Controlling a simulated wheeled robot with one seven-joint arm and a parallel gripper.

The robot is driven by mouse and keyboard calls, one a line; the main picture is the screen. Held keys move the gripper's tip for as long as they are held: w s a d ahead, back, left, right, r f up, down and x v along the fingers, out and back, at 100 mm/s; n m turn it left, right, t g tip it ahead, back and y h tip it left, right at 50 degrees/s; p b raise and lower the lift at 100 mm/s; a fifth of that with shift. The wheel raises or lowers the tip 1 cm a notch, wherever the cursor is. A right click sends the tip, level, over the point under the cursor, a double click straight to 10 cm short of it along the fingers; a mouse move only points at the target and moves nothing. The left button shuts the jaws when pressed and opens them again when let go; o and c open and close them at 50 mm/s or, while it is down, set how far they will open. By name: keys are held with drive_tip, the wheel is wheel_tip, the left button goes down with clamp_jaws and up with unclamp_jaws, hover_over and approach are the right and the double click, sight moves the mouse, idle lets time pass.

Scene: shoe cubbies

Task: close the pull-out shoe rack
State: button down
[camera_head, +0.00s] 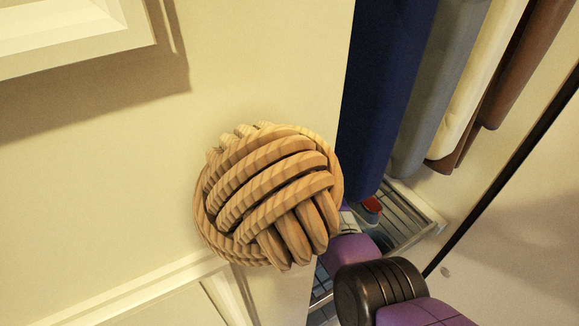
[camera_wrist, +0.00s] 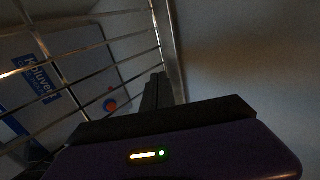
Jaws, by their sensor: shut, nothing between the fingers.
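The pull-out shoe rack (camera_head: 408,226) is a metal wire shelf with a pale frame, low in the closet below the hanging clothes. My arm and the clothes hide part of it. In the wrist view its wire bars (camera_wrist: 80,58) run across the left side and meet an upright grey frame edge (camera_wrist: 172,50). My gripper (camera_wrist: 158,88) is shut and empty, its dark fingers close beside that edge. I cannot tell whether they touch it. In the head view the gripper's fingers are hidden behind a rope ball and my arm.
A big woven rope ball (camera_head: 268,195) blocks the middle of the head view, in front of a cream wall. Blue, grey, cream and brown clothes (camera_head: 385,90) hang above the rack. A red item (camera_head: 371,207) and a labelled box (camera_wrist: 40,82) show at the rack.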

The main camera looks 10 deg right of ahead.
drive_tip(key=p+v, duration=0.5)
drive_tip(key=v, duration=0.5)
drive_tip(key=shift+s+d, duration=0.1)
